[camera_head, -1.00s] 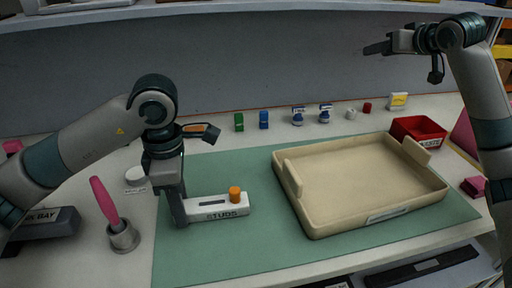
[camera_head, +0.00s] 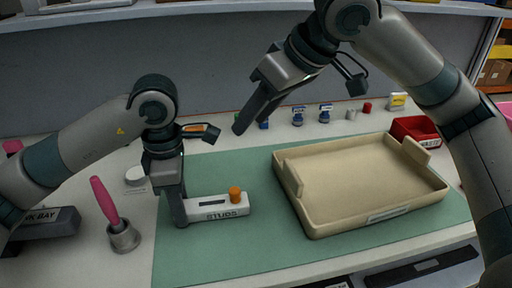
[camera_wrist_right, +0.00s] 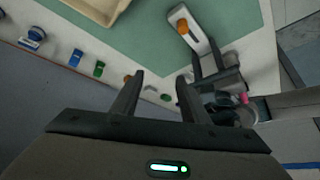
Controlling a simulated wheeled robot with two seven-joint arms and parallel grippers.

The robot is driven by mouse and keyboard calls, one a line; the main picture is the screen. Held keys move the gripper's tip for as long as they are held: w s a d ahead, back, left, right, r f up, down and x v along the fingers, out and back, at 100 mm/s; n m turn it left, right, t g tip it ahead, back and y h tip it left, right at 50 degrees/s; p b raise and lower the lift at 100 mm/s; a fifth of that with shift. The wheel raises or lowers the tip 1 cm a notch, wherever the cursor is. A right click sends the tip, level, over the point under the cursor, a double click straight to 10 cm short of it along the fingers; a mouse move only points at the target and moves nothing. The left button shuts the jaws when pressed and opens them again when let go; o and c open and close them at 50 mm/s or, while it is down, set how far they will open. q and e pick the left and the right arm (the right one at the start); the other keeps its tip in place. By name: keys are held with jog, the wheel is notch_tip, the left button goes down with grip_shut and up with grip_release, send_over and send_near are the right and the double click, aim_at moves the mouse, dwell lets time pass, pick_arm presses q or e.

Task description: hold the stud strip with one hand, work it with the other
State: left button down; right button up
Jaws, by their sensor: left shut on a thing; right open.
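The stud strip (camera_head: 212,208) is a white block labelled STUDS, with a dark slot and an orange knob (camera_head: 235,194) at its right end. It lies on the green mat (camera_head: 240,248). My left gripper (camera_head: 180,215) is shut on the strip's left end. My right gripper (camera_head: 245,122) is open and empty, in the air above and behind the strip. In the right wrist view, its two fingers (camera_wrist_right: 155,95) are apart, and the strip (camera_wrist_right: 200,32) and orange knob (camera_wrist_right: 183,26) show beyond them, beside my left gripper.
A beige tray (camera_head: 360,222) stands on the mat to the right. A red bin (camera_head: 412,128) is behind it. Several small bottles and blocks line the back. A pink-handled brush in a grey cup (camera_head: 124,237) stands at the left. The mat in front of the strip is clear.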

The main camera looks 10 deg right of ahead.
jog(key=n+g+h, duration=0.1)
jog(key=g+h, duration=0.1)
send_near(234, 190)
jog(key=s+v, duration=0.1)
jog(key=v, duration=0.3)
jog(key=shift+w+d+f, duration=0.2)
jog(key=shift+w+f, duration=0.05)
jog(key=shift+f, duration=0.15)
jog(key=x, duration=1.1)
jog(key=shift+w+a+f, duration=0.2)
jog(key=shift+w+a, duration=0.05)
jog(key=shift+w, duration=0.1)
jog(key=shift+t, duration=0.3)
grip_shut()
jog(key=shift+r, duration=0.2)
